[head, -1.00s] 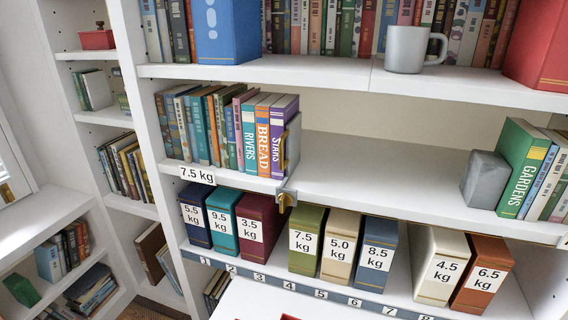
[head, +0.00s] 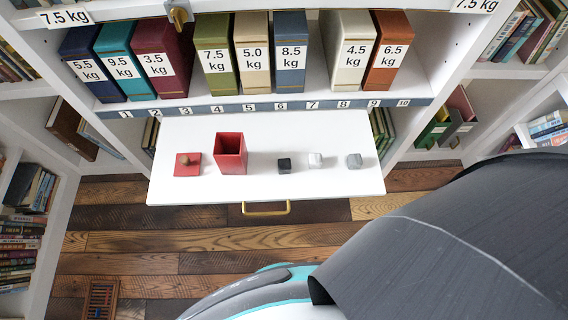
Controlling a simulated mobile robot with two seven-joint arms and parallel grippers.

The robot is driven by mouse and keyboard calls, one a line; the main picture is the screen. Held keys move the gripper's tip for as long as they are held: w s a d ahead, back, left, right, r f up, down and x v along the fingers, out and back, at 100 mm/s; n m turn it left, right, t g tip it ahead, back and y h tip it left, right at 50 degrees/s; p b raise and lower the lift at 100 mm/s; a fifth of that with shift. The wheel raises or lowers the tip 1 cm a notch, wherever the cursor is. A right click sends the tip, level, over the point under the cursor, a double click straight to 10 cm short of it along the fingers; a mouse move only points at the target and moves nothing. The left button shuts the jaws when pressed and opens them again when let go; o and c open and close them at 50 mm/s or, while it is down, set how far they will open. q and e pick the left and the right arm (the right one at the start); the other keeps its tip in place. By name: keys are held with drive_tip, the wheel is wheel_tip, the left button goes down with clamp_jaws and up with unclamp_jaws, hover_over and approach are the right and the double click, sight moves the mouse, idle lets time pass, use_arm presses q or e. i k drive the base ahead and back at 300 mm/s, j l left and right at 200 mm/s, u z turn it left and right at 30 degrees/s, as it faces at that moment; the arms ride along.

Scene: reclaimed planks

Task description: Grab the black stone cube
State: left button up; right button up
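In the head view a small black stone cube (head: 284,166) rests on a white pull-out board (head: 330,188), right of an open red box (head: 230,154). A white cube (head: 315,160) sits just to its right, and a grey stone (head: 353,161) sits farther right. The red lid (head: 187,165) with a knob lies left of the red box. Neither of my grippers is in view. Part of my own body fills the lower right.
Weighted boxes, such as the green one (head: 215,60), stand on the shelf above the board. A numbered strip (head: 265,107) runs along that shelf's edge. The board has a brass handle (head: 266,209) at its front. Wooden floor (head: 150,240) lies below, with a small abacus-like frame (head: 100,300).

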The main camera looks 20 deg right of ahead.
sight(284, 164)
drive_tip(key=k+l+z, duration=0.1)
drive_tip(key=l+z, duration=0.4)
drive_tip(key=z, duration=0.25)
drive_tip(key=l+z, duration=0.35)
drive_tip(key=k+j, duration=0.05)
